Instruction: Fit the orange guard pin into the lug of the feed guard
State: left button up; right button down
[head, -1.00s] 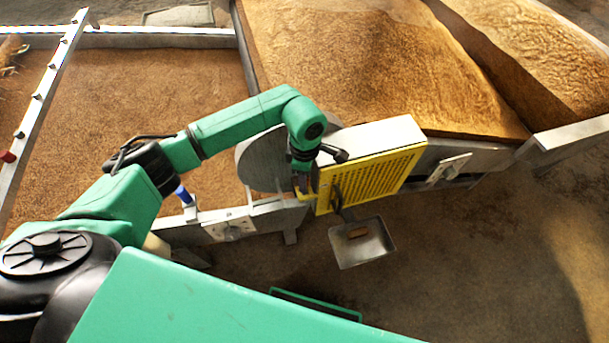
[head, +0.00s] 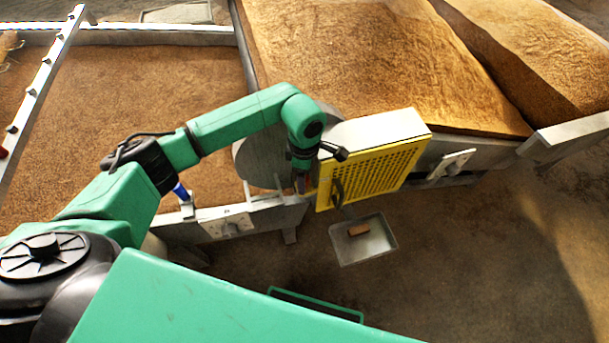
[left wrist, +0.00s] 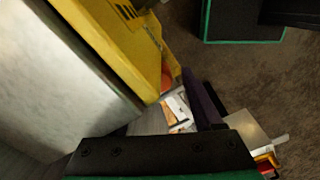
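The feed guard (head: 372,178) is a yellow perforated panel with a dark handle, on the side of a grey metal housing in the head view. Its yellow edge (left wrist: 118,45) fills the upper left of the left wrist view. My left gripper (head: 303,184) points down at the guard's left edge. One dark finger (left wrist: 203,103) shows in the left wrist view, so its opening is unclear. A small orange patch (left wrist: 167,79) lies between the guard and that finger; it may be the guard pin, mostly hidden. The lug cannot be made out. My right gripper is out of view.
A grey disc (head: 256,163) stands behind my left wrist. Grain-filled troughs lie behind and left, with metal rails. The floor at lower right is clear.

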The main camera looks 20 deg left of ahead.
pick_arm(q)
notch_tip(320, 180, up, 15)
jog(key=b, duration=0.2)
jog(key=shift+f+b, duration=0.2)
jog(key=shift+b, duration=0.15)
jog(key=shift+s, duration=0.1)
dwell(0.4)
